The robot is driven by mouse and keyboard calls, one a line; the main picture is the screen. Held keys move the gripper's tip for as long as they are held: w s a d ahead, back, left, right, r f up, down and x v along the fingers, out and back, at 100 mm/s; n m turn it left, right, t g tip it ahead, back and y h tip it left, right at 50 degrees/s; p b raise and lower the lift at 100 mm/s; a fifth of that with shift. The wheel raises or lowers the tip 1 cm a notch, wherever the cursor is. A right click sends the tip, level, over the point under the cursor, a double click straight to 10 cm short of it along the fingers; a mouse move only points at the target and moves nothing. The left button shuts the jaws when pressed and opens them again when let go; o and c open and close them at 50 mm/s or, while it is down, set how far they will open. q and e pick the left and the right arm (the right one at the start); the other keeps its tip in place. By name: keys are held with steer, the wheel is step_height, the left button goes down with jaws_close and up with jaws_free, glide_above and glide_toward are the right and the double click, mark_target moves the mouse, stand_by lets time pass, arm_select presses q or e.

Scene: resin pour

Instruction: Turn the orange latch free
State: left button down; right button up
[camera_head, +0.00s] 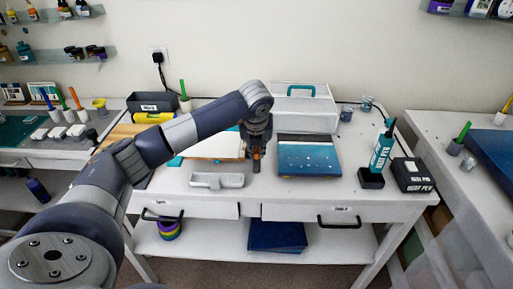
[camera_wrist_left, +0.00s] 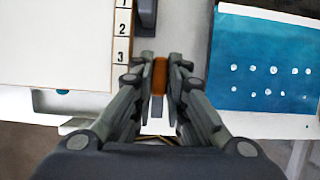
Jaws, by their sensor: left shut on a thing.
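The orange latch (camera_wrist_left: 159,76) is a small upright orange piece in the middle of the left wrist view. In the head view only a sliver of orange (camera_head: 256,154) shows among the fingers. My left gripper (camera_head: 256,166) points down over the middle of the white workbench, and its fingers (camera_wrist_left: 161,62) are shut on the latch, one on each side. The fingers and arm hide most of the latch and what it is fixed to. I cannot tell how far it is turned. My right gripper is out of view.
A blue panel with white dots (camera_head: 308,158) lies right of the gripper. A grey tray (camera_head: 217,181) sits at front left, and a white case with a teal handle (camera_head: 303,112) stands behind. A teal bottle (camera_head: 382,150) stands at right. Two drawers with dark handles (camera_head: 340,220) are below.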

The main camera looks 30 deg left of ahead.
mark_target(256, 168)
arm_select(q)
steer(key=c, duration=1.6)
jaws_free()
steer(key=v, duration=1.2)
